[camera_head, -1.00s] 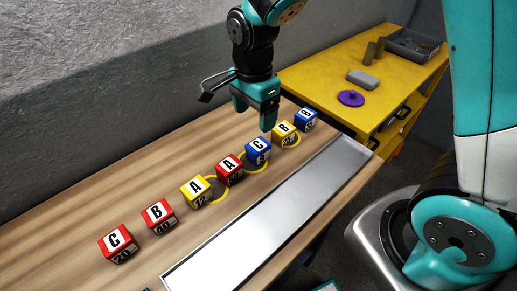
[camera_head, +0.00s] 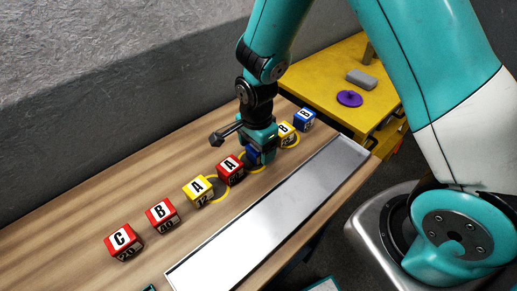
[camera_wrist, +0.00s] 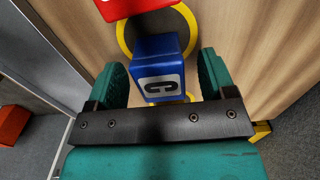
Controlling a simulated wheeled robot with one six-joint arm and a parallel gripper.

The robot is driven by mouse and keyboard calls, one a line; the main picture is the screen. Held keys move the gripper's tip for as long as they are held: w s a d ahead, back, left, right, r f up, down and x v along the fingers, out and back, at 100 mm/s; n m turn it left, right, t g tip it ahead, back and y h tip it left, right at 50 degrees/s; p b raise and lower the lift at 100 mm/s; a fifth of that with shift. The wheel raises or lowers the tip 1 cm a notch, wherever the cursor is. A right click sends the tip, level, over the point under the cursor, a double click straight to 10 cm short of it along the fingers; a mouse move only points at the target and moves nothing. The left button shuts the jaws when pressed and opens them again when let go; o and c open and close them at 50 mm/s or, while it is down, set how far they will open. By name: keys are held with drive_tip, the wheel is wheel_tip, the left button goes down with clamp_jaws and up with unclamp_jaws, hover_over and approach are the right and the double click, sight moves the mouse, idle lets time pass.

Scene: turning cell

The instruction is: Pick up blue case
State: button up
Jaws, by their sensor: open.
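A blue case marked C (camera_head: 252,154) stands on the wooden table, mostly hidden behind my gripper (camera_head: 258,158) in the head view. In the wrist view the blue case (camera_wrist: 158,62) lies between the two teal fingers of my gripper (camera_wrist: 163,78), with a visible gap on each side. My gripper is open and low around the case. A second blue case, marked B (camera_head: 305,120), stands at the far right end of the row.
A red A case (camera_head: 230,169) stands close left of the gripper and a yellow B case (camera_head: 286,134) close right. Yellow A (camera_head: 196,191), red B (camera_head: 161,216) and red C (camera_head: 123,242) cases continue the row. A metal strip (camera_head: 270,223) runs along the front.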

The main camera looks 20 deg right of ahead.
drive_tip(key=c, duration=1.1)
